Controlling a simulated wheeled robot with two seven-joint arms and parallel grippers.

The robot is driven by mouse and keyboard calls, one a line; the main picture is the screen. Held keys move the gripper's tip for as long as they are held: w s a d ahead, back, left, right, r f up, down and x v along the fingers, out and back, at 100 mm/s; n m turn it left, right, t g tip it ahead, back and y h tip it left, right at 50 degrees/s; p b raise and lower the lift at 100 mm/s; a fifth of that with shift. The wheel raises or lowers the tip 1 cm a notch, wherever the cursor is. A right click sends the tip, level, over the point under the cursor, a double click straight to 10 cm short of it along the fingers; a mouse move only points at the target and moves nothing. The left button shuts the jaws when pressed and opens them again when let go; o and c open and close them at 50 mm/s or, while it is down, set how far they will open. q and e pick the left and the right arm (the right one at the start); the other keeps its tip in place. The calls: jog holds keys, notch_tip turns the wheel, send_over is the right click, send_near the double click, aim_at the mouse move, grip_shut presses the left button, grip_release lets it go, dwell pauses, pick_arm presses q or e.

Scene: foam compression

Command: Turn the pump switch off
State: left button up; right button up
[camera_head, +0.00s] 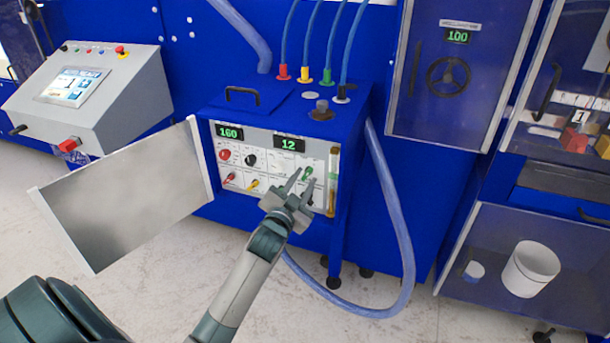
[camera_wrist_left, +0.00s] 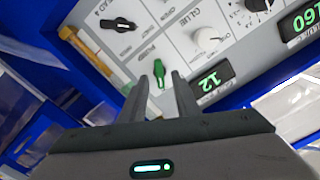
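The pump switch is a small green knob (camera_head: 308,170) on the white control panel (camera_head: 262,158) of the blue cabinet, under the display reading 12. In the left wrist view the green knob (camera_wrist_left: 158,73) sits below the "PUMP" label. My left gripper (camera_head: 303,178) is at the panel. In the left wrist view its fingers (camera_wrist_left: 159,84) are apart, one on each side of the green knob, with a gap visible. Whether they touch the knob or the panel I cannot tell. My right gripper is in neither view.
The cabinet's door (camera_head: 125,200) hangs open to the left. Red, black and yellow knobs sit left of the green one, and a white glue knob (camera_wrist_left: 208,36) is close by. A blue hose (camera_head: 393,200) loops down on the right. A grey console (camera_head: 95,95) stands left.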

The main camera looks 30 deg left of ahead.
pick_arm(q)
jog(key=shift+x, duration=0.75)
grip_shut()
